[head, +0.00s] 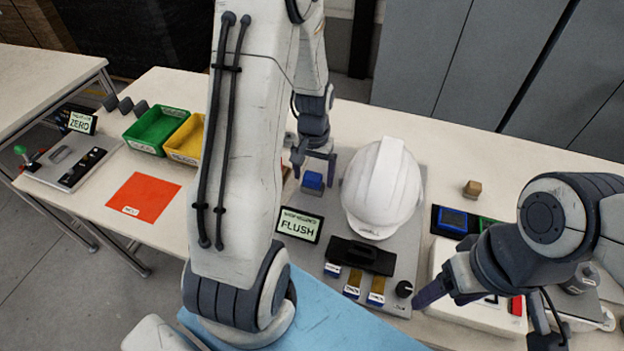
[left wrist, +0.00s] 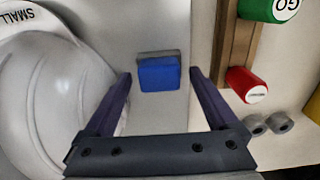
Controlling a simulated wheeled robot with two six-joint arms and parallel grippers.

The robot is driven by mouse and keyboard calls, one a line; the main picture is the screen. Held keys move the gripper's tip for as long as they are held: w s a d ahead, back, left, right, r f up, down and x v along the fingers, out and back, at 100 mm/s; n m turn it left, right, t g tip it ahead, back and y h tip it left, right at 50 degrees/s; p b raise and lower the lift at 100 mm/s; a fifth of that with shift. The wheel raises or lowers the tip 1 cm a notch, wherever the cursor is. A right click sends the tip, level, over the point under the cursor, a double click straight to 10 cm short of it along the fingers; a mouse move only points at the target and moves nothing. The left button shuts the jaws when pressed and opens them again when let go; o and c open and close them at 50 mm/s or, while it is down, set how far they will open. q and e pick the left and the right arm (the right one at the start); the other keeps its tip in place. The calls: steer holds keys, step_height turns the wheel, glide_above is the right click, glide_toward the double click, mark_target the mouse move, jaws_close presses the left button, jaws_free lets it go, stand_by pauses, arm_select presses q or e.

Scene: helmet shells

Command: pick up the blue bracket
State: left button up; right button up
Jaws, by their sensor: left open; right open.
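The blue bracket (head: 312,181) is a small blue block with a grey back edge, on the grey board left of the white helmet shell (head: 383,188). It also shows in the left wrist view (left wrist: 158,74), ahead of and between the fingertips. My left gripper (head: 314,163) is open just above and behind the bracket, its fingers pointing down. In the left wrist view the left gripper (left wrist: 160,80) is empty, with a finger on each side of the bracket; contact cannot be seen. My right gripper (head: 478,308) is open at the lower right, far from the bracket.
The helmet shell stands close beside the left gripper. A FLUSH display (head: 299,225) stands in front of the bracket. Green (head: 157,129) and yellow (head: 186,138) bins and a red mat (head: 143,197) are to the left. A red cylinder (left wrist: 247,84) shows in the left wrist view.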

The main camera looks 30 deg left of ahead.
arm_select(q)
steer(key=c, duration=1.2)
steer(key=shift+r, duration=0.15)
